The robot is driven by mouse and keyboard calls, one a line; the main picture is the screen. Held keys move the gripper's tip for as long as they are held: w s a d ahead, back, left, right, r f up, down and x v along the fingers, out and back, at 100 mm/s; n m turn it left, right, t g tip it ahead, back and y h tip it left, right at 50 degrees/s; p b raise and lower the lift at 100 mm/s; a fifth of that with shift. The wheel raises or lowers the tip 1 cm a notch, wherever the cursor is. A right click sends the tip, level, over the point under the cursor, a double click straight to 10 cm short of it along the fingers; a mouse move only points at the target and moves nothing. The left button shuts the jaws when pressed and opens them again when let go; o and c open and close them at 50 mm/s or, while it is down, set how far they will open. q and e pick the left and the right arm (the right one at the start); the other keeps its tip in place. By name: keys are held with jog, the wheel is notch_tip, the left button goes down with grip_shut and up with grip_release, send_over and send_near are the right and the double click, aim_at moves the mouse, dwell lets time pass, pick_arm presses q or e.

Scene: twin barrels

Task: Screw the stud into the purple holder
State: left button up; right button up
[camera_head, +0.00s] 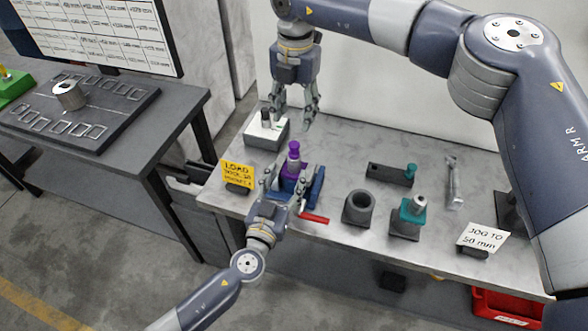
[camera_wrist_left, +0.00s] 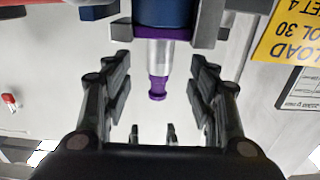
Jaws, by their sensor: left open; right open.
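The purple holder (camera_head: 291,172) stands upright in a blue vise (camera_head: 315,184). A purple knob-shaped stud (camera_head: 294,149) is at its top. In the left wrist view the stud (camera_wrist_left: 157,89) sits at the end of a silver shank, in line with the holder's purple band (camera_wrist_left: 163,33); its thread depth cannot be told. My left gripper (camera_head: 285,190) is open, in front of the vise. In its wrist view the stud appears between the fingers, with clear gaps on both sides. My right gripper (camera_head: 293,112) is open and empty, pointing down behind the stud and above the table.
A white block (camera_head: 266,134) with dark-topped pieces stands at the back left. A dark cup (camera_head: 359,208), a teal holder (camera_head: 405,220), a black rack (camera_head: 385,174) and a metal tool (camera_head: 453,184) are to the right. A yellow sign (camera_head: 238,173) is left of the vise.

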aim_at(292, 165)
pick_arm(q)
jog(key=x, duration=0.7)
jog(key=shift+f, duration=0.1)
jog(key=shift+c, duration=0.3)
jog(key=shift+s, duration=0.1)
grip_shut()
